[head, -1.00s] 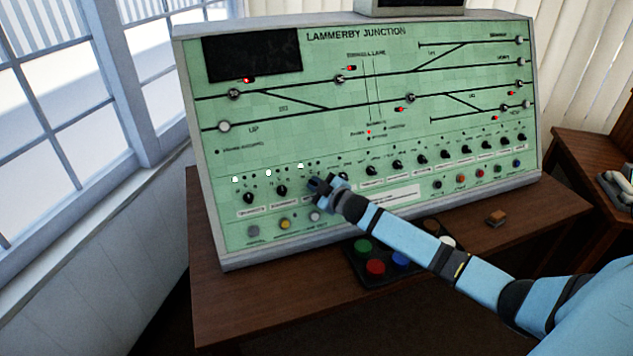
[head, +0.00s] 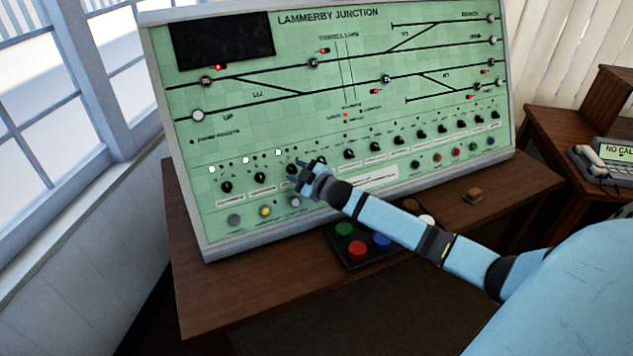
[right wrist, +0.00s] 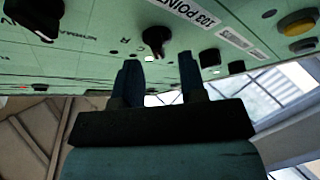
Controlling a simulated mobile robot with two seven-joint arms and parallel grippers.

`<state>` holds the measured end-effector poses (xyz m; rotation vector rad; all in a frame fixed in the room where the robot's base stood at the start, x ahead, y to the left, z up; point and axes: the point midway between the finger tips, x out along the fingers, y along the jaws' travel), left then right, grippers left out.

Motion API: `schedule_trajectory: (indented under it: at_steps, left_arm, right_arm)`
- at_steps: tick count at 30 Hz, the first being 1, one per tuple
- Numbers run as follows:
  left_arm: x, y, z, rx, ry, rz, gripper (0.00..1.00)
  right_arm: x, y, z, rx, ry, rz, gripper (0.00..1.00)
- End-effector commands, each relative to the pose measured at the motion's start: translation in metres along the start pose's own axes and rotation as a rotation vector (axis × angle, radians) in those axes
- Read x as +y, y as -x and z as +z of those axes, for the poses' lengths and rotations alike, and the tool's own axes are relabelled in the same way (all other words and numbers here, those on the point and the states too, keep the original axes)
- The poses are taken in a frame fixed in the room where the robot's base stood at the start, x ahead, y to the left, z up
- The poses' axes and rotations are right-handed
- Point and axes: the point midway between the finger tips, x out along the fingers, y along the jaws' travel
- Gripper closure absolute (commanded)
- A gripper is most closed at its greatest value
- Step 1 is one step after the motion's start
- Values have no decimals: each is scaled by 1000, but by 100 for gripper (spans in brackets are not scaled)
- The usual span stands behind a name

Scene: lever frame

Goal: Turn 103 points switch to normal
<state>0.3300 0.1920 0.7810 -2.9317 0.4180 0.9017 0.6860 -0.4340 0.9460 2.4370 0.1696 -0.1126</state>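The 103 points switch is a black rotary knob (right wrist: 155,38) on the green panel, with a "103 POINTS" label (right wrist: 198,18) beside it in the right wrist view. In the head view it appears to be the third knob (head: 291,168) from the left, just left of my gripper. A white lamp (right wrist: 149,58) glows next to it. My right gripper (head: 313,172) is close in front of the panel. In the right wrist view its two dark fingers (right wrist: 160,75) are apart with nothing between them, and the knob lies beyond their tips. My left gripper is not in view.
Neighbouring knobs (head: 260,178) stand close on both sides in a row. Small push buttons (head: 265,211) sit below. A phone (head: 600,160) is at the right.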

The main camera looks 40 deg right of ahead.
Motion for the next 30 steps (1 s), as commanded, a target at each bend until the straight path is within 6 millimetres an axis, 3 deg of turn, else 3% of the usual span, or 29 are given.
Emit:
schedule_trajectory:
  at_steps: [9, 15, 21, 30]
  left_arm:
    - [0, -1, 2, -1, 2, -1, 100]
    - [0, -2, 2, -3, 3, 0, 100]
    - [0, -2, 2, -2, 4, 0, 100]
    - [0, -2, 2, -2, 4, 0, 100]
  right_arm:
    - [-1, 70, 1, -1, 2, -3, 62]
    - [-1, 103, 1, -2, 1, -2, 62]
    - [0, 118, 0, -1, 1, -1, 62]
    - [0, 120, 0, 0, 1, -1, 62]
